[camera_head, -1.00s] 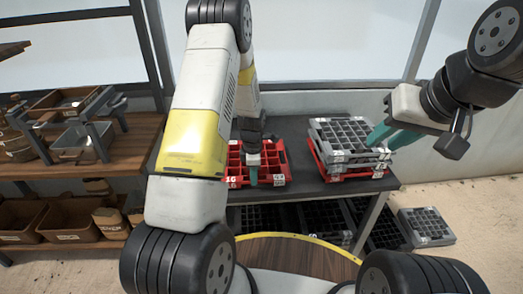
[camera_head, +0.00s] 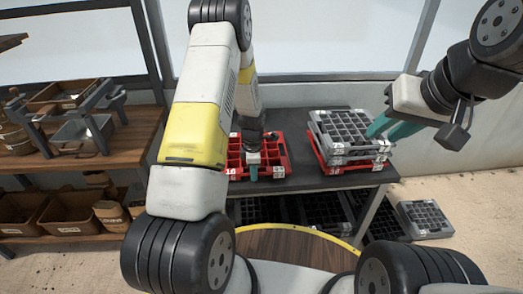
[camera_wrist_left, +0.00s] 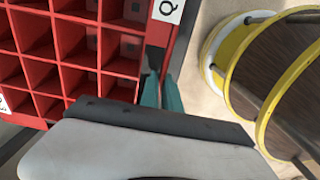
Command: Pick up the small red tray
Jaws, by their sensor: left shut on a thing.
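The small red tray (camera_head: 281,157), divided into square cells, sits on the dark table left of the stacked trays. My left gripper (camera_head: 252,171) is at its front edge, with my left arm covering part of the tray's left side. In the left wrist view the red tray (camera_wrist_left: 108,62) fills the upper left. The teal fingers of my left gripper (camera_wrist_left: 161,92) are shut on its rim, close to a white label with a "Q". My right gripper (camera_head: 391,128) is open, its teal fingers beside the right side of the stacked grey trays.
Grey trays (camera_head: 346,133) are stacked on another red tray (camera_head: 337,170) at the right of the dark table (camera_head: 300,184). More dark trays lie below, and a grey tray (camera_head: 425,219) is on the floor. A wooden shelf (camera_head: 80,158) with boxes stands left.

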